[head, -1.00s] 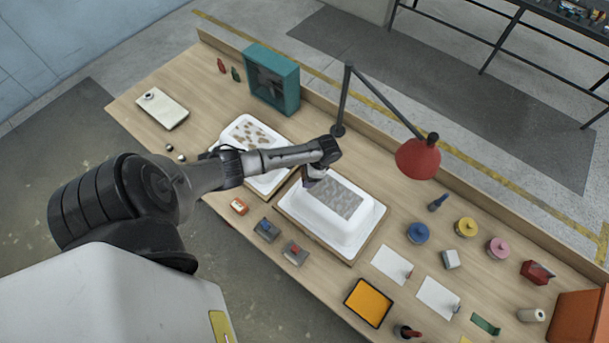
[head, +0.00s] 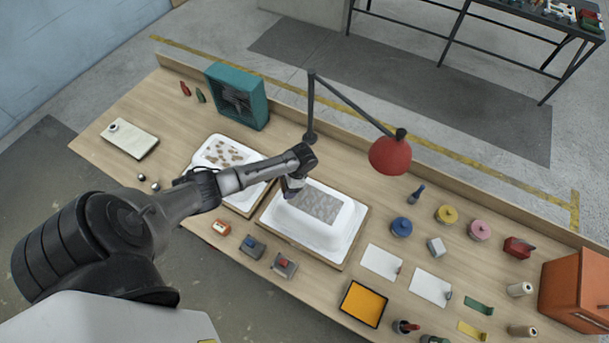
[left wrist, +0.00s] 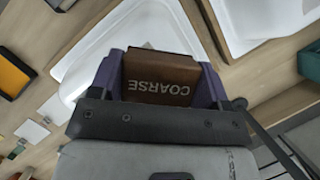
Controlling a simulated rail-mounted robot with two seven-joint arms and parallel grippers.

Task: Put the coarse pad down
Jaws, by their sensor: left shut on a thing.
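The coarse pad (left wrist: 160,78) is a brown block with the word COARSE on it in the left wrist view. My left gripper (left wrist: 160,68) is shut on it, a purple finger at each side. In the head view, my left gripper (head: 293,188) is over the upper left part of a white bathtub shell (head: 336,237) with a grey rough patch (head: 318,206) on its top. The pad itself is hard to make out there. Whether it touches the shell cannot be told. My right gripper is not in view.
A second white shell (head: 203,161) with brown spots lies left. A red lamp (head: 390,153) overhangs the bench behind.

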